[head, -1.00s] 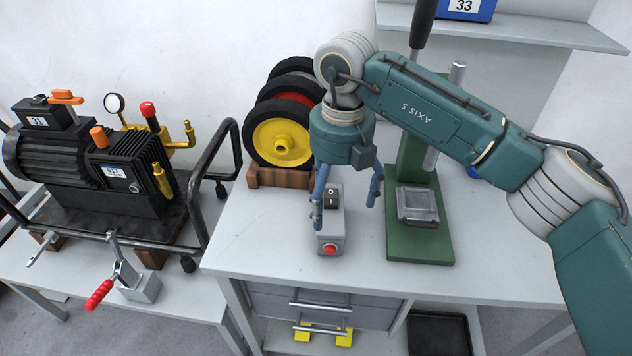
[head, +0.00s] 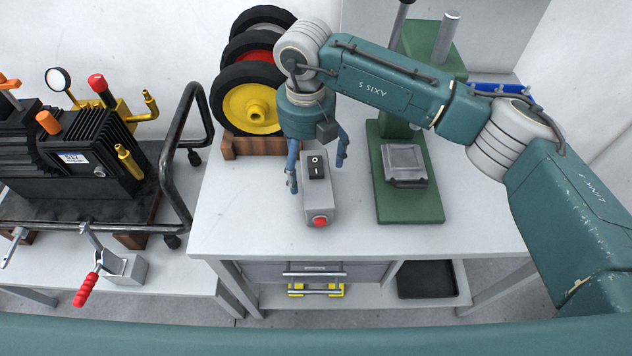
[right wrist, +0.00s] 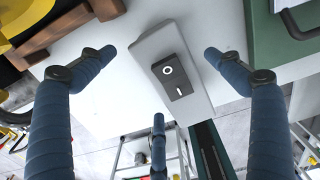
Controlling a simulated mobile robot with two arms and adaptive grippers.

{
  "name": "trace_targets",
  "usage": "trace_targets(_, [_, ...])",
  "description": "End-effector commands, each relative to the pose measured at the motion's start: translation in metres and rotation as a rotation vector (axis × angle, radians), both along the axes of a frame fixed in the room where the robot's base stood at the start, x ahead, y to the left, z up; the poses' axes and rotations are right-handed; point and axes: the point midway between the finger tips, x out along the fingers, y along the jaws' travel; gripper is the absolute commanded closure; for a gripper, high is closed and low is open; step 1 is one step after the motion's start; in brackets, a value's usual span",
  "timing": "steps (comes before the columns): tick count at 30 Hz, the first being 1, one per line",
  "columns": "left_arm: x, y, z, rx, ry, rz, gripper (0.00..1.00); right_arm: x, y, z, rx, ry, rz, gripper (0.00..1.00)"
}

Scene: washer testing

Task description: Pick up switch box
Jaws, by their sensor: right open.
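The grey switch box (head: 319,201) lies on the white table, with a black rocker switch on top and a red button on its near end. My right gripper (head: 317,177) points down above it, open and empty, with fingers to the left and right of the box. The right wrist view shows the switch box (right wrist: 182,92) tilted between the spread fingers of the right gripper (right wrist: 160,53), apart from both. A further finger shows lower down. Whether the fingertips are at the box's height is hard to tell. My left gripper is not in view.
A green press (head: 410,205) stands close to the right of the box. Wheels on a wooden rack (head: 252,146) stand behind left. A black pump on a cart (head: 90,170) is farther left. The table's front edge is near the box; the table left of it is clear.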

Motion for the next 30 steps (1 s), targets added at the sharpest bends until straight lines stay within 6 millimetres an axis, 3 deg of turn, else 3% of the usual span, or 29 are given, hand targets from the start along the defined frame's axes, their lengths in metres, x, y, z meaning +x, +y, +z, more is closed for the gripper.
trace_targets(1, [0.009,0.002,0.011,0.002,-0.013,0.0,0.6,-0.005,-0.002,-0.004,-0.001,0.005,0.001,0.09])
trace_targets(5, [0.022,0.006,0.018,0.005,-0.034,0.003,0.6,-0.006,-0.002,-0.023,0.0,0.003,0.0,0.09])
trace_targets(15, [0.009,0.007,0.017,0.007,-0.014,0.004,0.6,-0.005,-0.002,-0.034,0.0,0.0,0.001,0.09])
trace_targets(24, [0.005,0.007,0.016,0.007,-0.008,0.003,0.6,-0.005,-0.002,-0.034,0.0,0.0,0.001,0.69])
trace_targets(30, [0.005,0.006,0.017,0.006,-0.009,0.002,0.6,-0.005,-0.002,-0.033,0.001,-0.001,0.001,0.69])
